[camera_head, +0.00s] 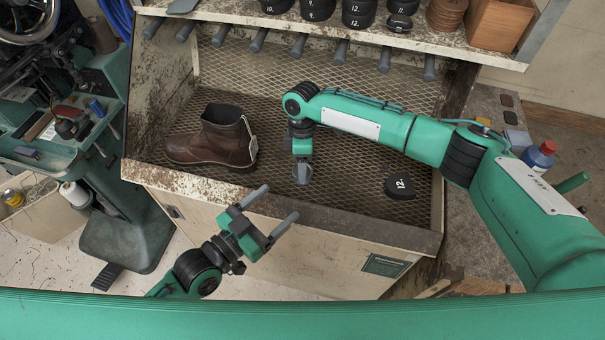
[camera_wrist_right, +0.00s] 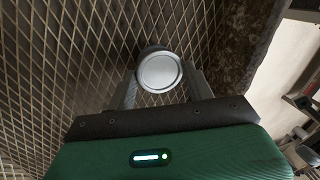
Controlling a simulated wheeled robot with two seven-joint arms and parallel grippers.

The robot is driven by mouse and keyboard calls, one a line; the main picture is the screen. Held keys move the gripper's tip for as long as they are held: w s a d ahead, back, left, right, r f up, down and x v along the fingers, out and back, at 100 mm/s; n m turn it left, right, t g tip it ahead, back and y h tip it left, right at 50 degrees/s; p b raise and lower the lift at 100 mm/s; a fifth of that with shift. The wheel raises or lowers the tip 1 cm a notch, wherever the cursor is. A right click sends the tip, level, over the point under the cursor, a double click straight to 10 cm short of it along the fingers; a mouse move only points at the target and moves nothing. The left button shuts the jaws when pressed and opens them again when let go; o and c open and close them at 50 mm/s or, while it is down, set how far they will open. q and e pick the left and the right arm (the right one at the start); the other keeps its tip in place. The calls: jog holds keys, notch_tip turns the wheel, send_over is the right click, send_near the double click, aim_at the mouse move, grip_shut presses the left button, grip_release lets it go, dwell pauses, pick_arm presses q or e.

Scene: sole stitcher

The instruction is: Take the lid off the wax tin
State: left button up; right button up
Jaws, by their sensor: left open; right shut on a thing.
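A round silver lid (camera_wrist_right: 160,71) with a raised rim shows face-on between the two fingers of my right gripper (camera_wrist_right: 160,85) in the right wrist view. A dark edge shows behind its far side; I cannot tell whether this is the wax tin's body. In the head view my right gripper (camera_head: 302,174) points down over the mesh tray and is shut on this small round thing, mostly covered by the fingers. My left gripper (camera_head: 271,208) is open and empty, in front of the tray's front edge, below and left of the right one.
The mesh tray (camera_head: 335,190) holds a brown boot (camera_head: 213,140) at left and a black piece marked 12 (camera_head: 400,187) at right. A shelf (camera_head: 400,35) with black pieces runs along the back. A bottle (camera_head: 540,155) stands at right, a machine (camera_head: 105,150) at left.

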jog(key=shift+r, duration=0.1)
jog(key=s+v, duration=0.2)
jog(key=v, duration=0.8)
jog(key=s+r+v, duration=0.1)
jog(key=s+v, duration=0.2)
jog(key=v, duration=0.7)
jog(key=shift+r, duration=0.45)
dwell(1.0)
jog(key=s+a, duration=0.2)
jog(key=s, duration=0.6)
jog(key=s+a, duration=0.3)
jog(key=s, duration=0.4)
jog(key=shift+s, duration=0.4)
dwell(0.7)
jog(key=shift+f, duration=0.4)
dwell(0.4)
jog(key=shift+w+x, duration=0.2)
jog(key=shift+x, duration=0.7)
jog(key=shift+w+x, duration=0.25)
jog(key=shift+x, duration=0.65)
